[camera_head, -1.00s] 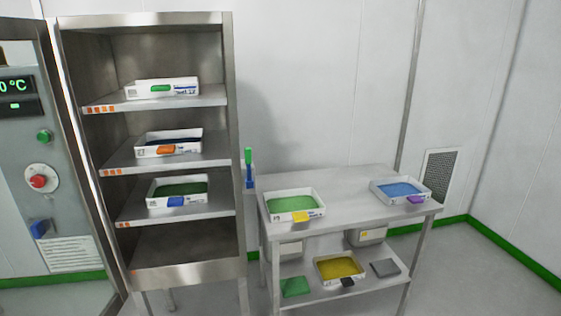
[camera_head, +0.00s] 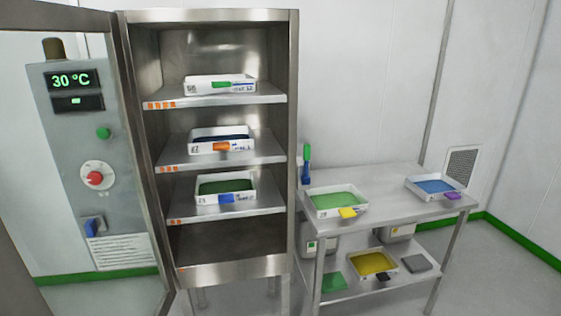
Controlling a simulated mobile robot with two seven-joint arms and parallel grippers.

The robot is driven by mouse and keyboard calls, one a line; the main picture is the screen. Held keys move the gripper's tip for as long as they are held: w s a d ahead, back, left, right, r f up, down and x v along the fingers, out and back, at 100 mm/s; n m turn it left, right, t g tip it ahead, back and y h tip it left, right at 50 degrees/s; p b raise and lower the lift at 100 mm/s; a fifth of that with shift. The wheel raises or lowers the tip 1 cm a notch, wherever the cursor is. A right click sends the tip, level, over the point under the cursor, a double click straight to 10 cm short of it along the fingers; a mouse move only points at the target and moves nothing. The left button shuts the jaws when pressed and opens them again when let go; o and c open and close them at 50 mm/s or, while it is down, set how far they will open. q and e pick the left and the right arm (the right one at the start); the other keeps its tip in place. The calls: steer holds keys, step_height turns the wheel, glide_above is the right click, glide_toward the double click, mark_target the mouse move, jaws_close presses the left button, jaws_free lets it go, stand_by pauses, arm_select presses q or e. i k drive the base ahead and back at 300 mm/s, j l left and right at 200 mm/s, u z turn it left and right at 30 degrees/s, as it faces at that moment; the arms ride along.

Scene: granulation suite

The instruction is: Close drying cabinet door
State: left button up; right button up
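The drying cabinet (camera_head: 293,150) stands open at the centre left, with its shelves facing me. Its door (camera_head: 150,170) is swung open to the left. The door has a metal frame and a clear pane, and a grey control panel (camera_head: 75,200) shows through or beside it. Three white trays sit on the cabinet shelves: an upper one (camera_head: 200,90), a middle one (camera_head: 205,149) and a lower one (camera_head: 212,199). The bottom of the cabinet is empty. Neither of my grippers is in view.
A steel table (camera_head: 385,205) to the right holds a tray of green material (camera_head: 325,212) and a tray of blue material (camera_head: 420,194). Its lower shelf holds a yellow tray (camera_head: 357,276). Grey floor (camera_head: 500,265) is clear at the right.

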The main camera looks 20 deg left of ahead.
mark_target(20, 295)
steer(key=k+j, duration=0.1)
steer(key=j, duration=0.3)
steer(key=k+j, duration=0.1)
steer(key=j, duration=0.3)
steer(key=k+j, duration=0.1)
steer(key=j, duration=0.35)
steer(key=k+j, duration=0.15)
steer(key=j, duration=0.25)
steer(key=k+j, duration=0.1)
steer(key=j, duration=0.3)
steer(key=k+j, duration=0.1)
steer(key=j, duration=0.3)
steer(key=k+j, duration=0.1)
steer(key=j, duration=0.35)
